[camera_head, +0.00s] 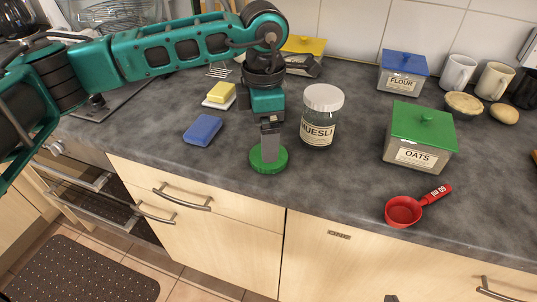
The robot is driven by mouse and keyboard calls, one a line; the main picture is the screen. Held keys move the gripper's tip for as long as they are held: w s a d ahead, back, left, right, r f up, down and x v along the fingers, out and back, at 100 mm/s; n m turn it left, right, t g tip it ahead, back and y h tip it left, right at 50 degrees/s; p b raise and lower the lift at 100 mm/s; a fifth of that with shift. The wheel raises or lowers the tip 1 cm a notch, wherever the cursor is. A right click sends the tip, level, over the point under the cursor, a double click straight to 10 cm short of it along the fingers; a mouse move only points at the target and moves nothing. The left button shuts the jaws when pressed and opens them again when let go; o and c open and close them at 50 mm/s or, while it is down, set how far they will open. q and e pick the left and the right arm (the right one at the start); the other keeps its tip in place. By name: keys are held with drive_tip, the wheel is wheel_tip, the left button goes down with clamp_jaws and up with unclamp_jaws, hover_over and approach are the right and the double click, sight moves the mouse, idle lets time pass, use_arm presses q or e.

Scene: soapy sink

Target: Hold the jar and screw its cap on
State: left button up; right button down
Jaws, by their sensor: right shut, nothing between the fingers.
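The glass jar labelled MUESLI (319,133) stands upright on the counter and has a pale, whitish top. A round green cap (256,162) lies flat, or nearly so, just left of the jar and near the counter's front edge. My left gripper (270,150) points down at the cap, with its grey fingers in front of or over the cap's middle. I cannot tell whether they grip it. Only a small dark tip of my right gripper (391,298) shows at the bottom edge. It is shut and empty, well away from the jar.
A red measuring cup (403,211), a green-lidded OATS box (418,157) and a blue-lidded FLOUR box (402,84) stand to the right. A blue sponge (203,130) lies to the left. The counter between the jar and the OATS box is clear.

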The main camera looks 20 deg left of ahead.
use_arm(q)
drive_tip(key=shift+w+d+f+p, duration=0.15)
drive_tip(key=shift+f+p, duration=0.15)
drive_tip(key=shift+f, duration=2.25)
drive_tip(key=c, duration=0.8)
drive_tip(key=shift+r, duration=0.1)
drive_tip(key=shift+c, duration=0.2)
wheel_tip(320, 180, up, 20)
